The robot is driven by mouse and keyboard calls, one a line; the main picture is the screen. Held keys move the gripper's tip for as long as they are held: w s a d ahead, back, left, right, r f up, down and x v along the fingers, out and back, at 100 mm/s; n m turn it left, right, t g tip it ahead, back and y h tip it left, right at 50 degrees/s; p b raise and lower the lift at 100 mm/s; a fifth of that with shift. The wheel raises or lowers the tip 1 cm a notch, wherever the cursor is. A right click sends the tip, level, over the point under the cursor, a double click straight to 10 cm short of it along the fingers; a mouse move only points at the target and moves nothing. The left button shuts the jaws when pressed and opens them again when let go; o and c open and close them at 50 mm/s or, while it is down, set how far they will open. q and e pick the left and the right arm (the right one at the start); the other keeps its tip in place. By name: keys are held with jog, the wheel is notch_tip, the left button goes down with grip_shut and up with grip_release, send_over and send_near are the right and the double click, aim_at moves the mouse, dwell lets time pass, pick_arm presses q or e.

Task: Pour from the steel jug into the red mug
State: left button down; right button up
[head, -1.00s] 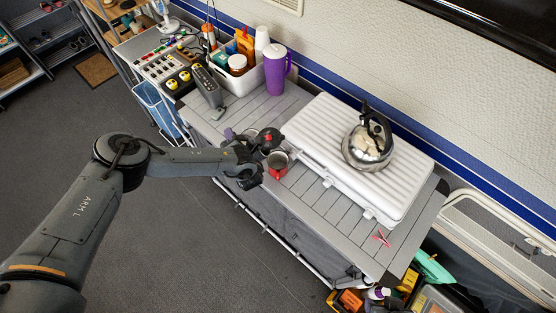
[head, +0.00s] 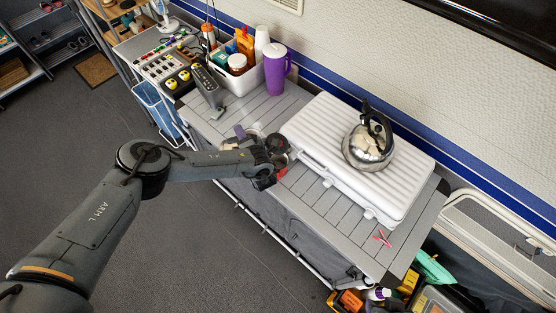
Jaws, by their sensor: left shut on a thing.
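My left gripper (head: 277,160) is over the front part of the grey slatted table, just left of the white case. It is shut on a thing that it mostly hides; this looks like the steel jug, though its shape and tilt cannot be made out. The red mug (head: 282,172) stands on the table right at the gripper. The gripper covers most of it, and only a bit of red shows. Whether jug and mug touch, and whether anything flows, I cannot tell. My right gripper is not in view.
A ribbed white case (head: 318,117) lies on the table (head: 308,192), with a shiny kettle (head: 368,145) on it. A purple tumbler (head: 275,75) and a white bin (head: 241,84) stand at the back. A grey device (head: 207,88) is at the left. Pink pegs (head: 383,238) lie near the right edge.

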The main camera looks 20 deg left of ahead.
pick_arm(q)
jog(key=shift+w+d+r, duration=0.1)
jog(key=shift+w+d, duration=0.15)
jog(key=shift+d, duration=0.2)
jog(key=shift+w+d+m+y+b, duration=0.3)
jog(key=shift+d+m+b, duration=0.2)
jog(key=shift+d+b, duration=0.1)
dwell(0.5)
jog(key=shift+w+d+r+m, duration=0.2)
jog(key=shift+d+r+m, duration=0.1)
jog(key=shift+d+m, duration=0.15)
jog(key=shift+d, duration=0.1)
dwell(0.8)
jog(key=shift+w+d+r+m+t, duration=0.15)
jog(key=shift+d+m+t, duration=0.05)
jog(key=shift+m+t, duration=0.1)
